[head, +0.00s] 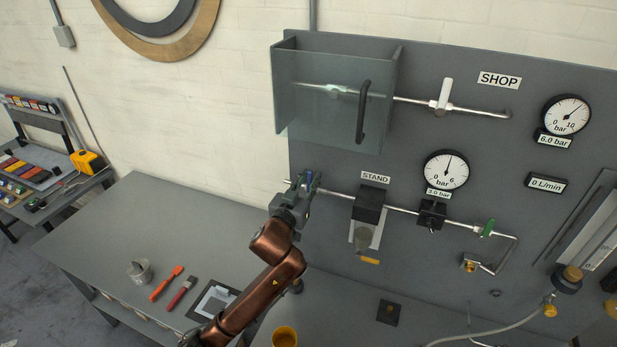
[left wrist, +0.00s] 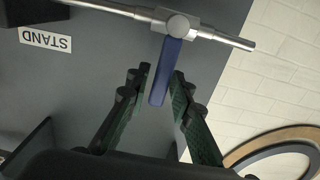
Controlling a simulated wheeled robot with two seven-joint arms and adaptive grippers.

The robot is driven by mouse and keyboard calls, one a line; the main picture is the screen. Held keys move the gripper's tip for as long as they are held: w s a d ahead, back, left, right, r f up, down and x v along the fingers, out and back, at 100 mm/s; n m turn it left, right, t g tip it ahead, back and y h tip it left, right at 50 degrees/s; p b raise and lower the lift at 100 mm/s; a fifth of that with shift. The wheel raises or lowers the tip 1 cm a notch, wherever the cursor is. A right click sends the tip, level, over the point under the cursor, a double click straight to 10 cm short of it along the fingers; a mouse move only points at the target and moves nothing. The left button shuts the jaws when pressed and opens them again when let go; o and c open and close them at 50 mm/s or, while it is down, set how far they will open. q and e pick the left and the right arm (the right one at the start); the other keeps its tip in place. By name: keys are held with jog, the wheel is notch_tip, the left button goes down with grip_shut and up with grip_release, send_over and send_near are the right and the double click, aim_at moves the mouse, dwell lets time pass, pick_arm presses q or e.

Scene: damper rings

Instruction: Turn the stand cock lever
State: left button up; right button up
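The stand cock is a metal valve body (left wrist: 178,26) on the stand pipe, with a blue lever (left wrist: 171,70) that points down in the left wrist view. The STAND label (left wrist: 45,40) shows upside down there; in the head view the STAND label (head: 375,177) is right of the gripper. My left gripper (head: 304,186) is at the left end of this pipe and covers most of the cock. In the left wrist view its fingers (left wrist: 163,76) are open, one on each side of the lever. Gaps show along the lever's lower part; I cannot tell whether a fingertip touches it.
A clear guard box (head: 325,95) with a dark handle stands out above the left gripper. A black filter unit (head: 370,205), a gauge (head: 446,170) and a green lever (head: 488,228) lie along the pipe to the right. The bench (head: 130,215) at left is mostly clear.

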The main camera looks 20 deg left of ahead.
pick_arm(q)
jog(key=shift+o, duration=1)
jog(key=shift+s, duration=0.15)
jog(key=shift+s+p, duration=0.4)
jog(key=shift+s, duration=0.45)
jog(key=shift+s+p, duration=0.7)
jog(key=shift+s, duration=1.1)
jog(key=shift+s+a+p, duration=0.1)
jog(key=shift+s+p, duration=0.2)
jog(key=shift+s, duration=0.9)
